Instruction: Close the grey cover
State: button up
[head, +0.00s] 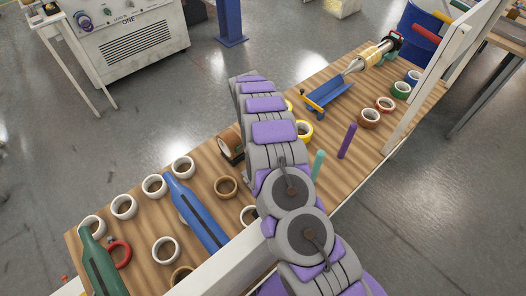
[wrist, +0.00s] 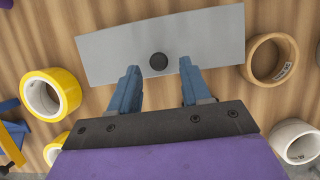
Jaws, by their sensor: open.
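The grey cover (wrist: 105,50) is a flat, slightly tilted rectangle in the upper middle of the wrist view, with a round black knob (wrist: 158,61) near its centre. My gripper (wrist: 158,74) is open above it. Its two blue fingers stand apart, one to the left and one to the right of the knob, with a gap on each side. In the head view my purple and grey arm crosses the middle of the table, and I cannot make out the cover or the fingertips there.
The wooden table (head: 143,232) holds several tape rolls. A yellow roll (wrist: 50,95) lies left of the cover, and a tan roll (wrist: 271,58) and a white roll (wrist: 296,142) lie right.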

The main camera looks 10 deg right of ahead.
jog(key=p+v, duration=0.1)
jog(key=v, duration=1.5)
jog(key=shift+a+r, duration=0.1)
jog(key=shift+a, duration=0.05)
